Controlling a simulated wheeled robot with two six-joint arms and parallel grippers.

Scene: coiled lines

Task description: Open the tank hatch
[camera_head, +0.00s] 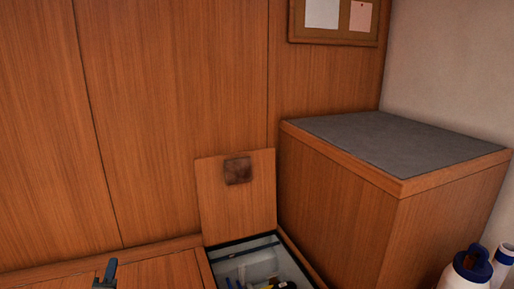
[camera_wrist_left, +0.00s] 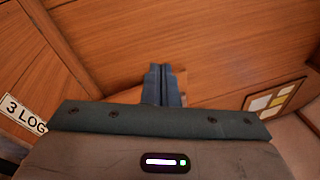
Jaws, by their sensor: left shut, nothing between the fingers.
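The hatch lid (camera_head: 220,212) is a square wooden panel with a dark brown square patch (camera_head: 238,171) near its top. It stands raised against the wood wall behind a rectangular opening. The opening (camera_head: 262,262) shows a light interior with several small items in it, cut off by the lower edge of the head view. My left gripper (camera_head: 108,268) is at the bottom left of the head view, apart from the lid and to its left. In the left wrist view its fingers (camera_wrist_left: 162,85) are together and empty. My right gripper is in neither view.
A wooden cabinet with a grey top (camera_head: 395,140) stands right of the opening. A blue and white bottle (camera_head: 468,270) is at the lower right. A pinboard (camera_head: 334,18) hangs above. A "3 LOG" label (camera_wrist_left: 24,114) shows in the left wrist view.

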